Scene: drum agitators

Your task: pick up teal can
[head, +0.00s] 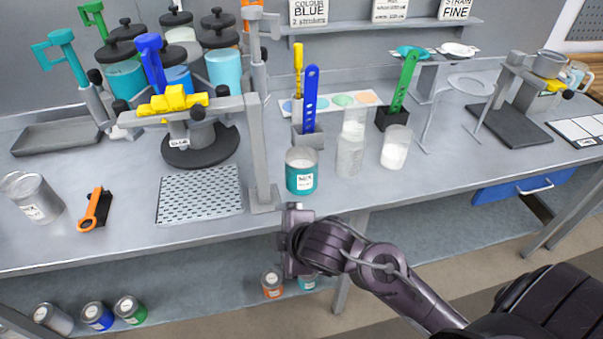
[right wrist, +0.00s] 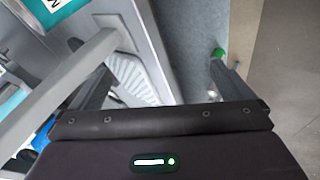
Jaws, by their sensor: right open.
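A teal can (head: 301,178) with a white label and pale contents stands upright near the bench's front edge. In the right wrist view, part of a teal surface with a white lettered label (right wrist: 45,10), apparently this can, is cut off at the top left. My right gripper (head: 296,215) is in front of the bench edge, just below the can in the head view, open and apart from it. The arm hides part of the area below. Another teal can (head: 308,283) is on the lower shelf, partly hidden. My left gripper is out of view.
A grey stand post (head: 262,150) rises close left of the can. A clear container (head: 350,155) and a white-filled cup (head: 395,148) stand to its right. A perforated tray (head: 199,195) lies left. The bench front (head: 400,195) right of the can is mostly clear.

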